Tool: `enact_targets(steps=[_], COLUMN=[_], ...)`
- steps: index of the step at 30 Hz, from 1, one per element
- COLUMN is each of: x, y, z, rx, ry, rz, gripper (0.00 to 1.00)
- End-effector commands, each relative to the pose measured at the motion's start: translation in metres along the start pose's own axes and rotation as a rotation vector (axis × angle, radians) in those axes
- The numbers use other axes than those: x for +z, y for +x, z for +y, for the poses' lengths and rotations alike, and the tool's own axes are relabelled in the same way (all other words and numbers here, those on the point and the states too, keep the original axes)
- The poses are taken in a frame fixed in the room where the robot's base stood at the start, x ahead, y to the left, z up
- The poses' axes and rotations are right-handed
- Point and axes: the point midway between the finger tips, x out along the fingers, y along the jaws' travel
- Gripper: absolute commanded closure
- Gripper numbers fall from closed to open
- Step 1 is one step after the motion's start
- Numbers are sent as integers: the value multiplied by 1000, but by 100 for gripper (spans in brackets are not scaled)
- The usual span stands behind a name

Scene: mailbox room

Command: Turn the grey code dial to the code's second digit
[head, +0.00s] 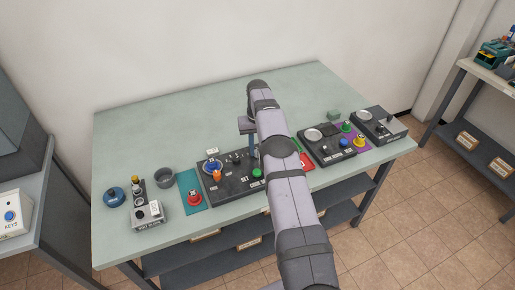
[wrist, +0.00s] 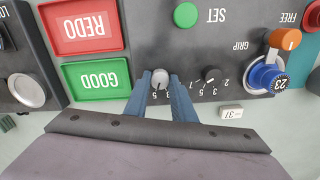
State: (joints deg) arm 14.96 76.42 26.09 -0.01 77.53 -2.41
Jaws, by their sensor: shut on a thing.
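The grey code dial (wrist: 160,77) is a small round knob on the dark panel (wrist: 215,50), with white digits beside it. In the wrist view my gripper (wrist: 160,88) is shut on it, with one blue-grey finger on either side. The dial's pointer is too small to read surely. In the head view my gripper (head: 251,143) is over the panel (head: 229,184), and my arm hides part of it. A small white tag (wrist: 231,112) with upside-down figures, perhaps 37, lies beside the panel.
A black dial (wrist: 210,75) sits close right of the grey one. Red REDO (wrist: 84,27) and green GOOD (wrist: 97,79) trays lie left.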

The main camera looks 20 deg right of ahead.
Motion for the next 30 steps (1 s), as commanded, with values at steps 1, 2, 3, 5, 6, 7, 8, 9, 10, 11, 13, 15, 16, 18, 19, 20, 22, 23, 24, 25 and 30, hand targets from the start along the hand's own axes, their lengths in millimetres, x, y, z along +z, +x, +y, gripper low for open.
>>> enact_targets(steps=[1, 2, 3, 5, 6, 7, 8, 9, 10, 11, 13, 15, 16, 18, 19, 20, 22, 23, 24, 25, 30], x=[-1, -1, -1, -1, 0, 0, 0, 0, 0, 0, 0, -1, -1, -1, -1, -1, -1, -2, -1, -1, 0], y=[-1, -1, -1, -1, -1, -1, -1, 0, 0, 0, -1, -4, -6, -12, -15, -19, -29, -34, -40, -45, -67], z=[0, 0, 0, 0, 0, 0, 0, 0, 0, 0, 0, 0, 0, 0, 0, 0, 0, 0, 0, 0, 0], rx=[0, 0, 0, 0, 0, 0, 0, 0, 0, 0, 0, 0, 0, 0, 0, 0, 0, 0, 0, 0, 0], ry=[0, 0, 0, -1, -1, -1, -1, -1, -1, -1, -1, -1, -1, -1, -1, -1, -1, -1, -1, -1, -1], rz=[2, 3, 3, 2, 2, 2, 2, 2, 1, 1, 1, 2, 3, 4, 4, 5, 5, 6, 5, 6, 3], gripper=[75, 68, 58, 58, 58, 58, 58, 58, 58, 58, 58, 58, 58, 58, 58, 58, 58, 58, 58, 58, 58])
